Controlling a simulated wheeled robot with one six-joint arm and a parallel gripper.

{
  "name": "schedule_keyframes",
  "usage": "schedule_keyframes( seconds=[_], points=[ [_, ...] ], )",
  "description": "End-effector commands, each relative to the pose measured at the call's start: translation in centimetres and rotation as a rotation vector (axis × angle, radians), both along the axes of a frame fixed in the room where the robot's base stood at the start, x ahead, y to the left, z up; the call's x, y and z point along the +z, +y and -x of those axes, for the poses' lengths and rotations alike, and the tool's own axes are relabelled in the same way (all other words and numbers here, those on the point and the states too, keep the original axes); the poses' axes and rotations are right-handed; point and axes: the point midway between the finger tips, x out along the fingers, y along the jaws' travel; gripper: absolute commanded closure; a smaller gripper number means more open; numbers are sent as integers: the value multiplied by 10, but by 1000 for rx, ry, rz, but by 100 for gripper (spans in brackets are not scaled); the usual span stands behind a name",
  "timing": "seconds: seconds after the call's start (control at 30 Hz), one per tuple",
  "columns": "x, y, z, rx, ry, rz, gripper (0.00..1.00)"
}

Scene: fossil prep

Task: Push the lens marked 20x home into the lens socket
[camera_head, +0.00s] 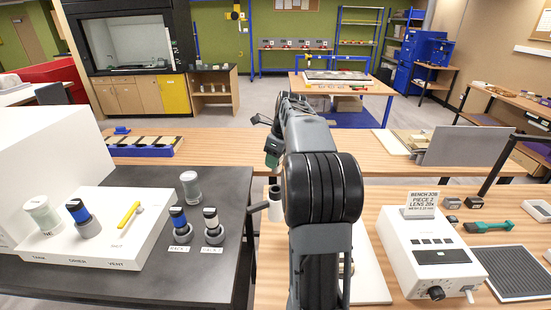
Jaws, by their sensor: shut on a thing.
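My arm fills the middle of the head view and hides what lies behind it. A dark part with a greenish face (272,152) shows at its left edge, but I cannot make out my gripper's fingers. A pale upright cylinder with a dark side tube (258,207) stands partly hidden beside the arm, over a white board (369,268). I cannot tell what it is. The lens marked 20x and the lens socket cannot be made out. A sign (422,199) reads "BENCH JOB PIECE 2 LENS 20x".
A white box with a dark display (440,256) stands right, beside a ribbed black mat (514,271) and a green-handled tool (488,227). Left, a dark bench (203,275) holds several capped jars and a yellow-handled piece (129,214). A long wooden table (220,150) crosses behind.

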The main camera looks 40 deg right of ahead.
Motion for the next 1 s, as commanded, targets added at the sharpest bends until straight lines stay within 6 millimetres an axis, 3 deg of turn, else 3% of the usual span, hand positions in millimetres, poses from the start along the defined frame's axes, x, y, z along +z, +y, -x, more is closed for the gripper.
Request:
schedule_keyframes(
  seconds=[0.07,0.2,0.5,1.0],
  points=[
    [1,1,0,-109,-2,0,100],
    [-25,0,-1,-102,0,-1,100],
    [-51,1,-1,-100,-1,-1,100],
    [-58,1,-1,-99,-1,-1,100]
  ],
)
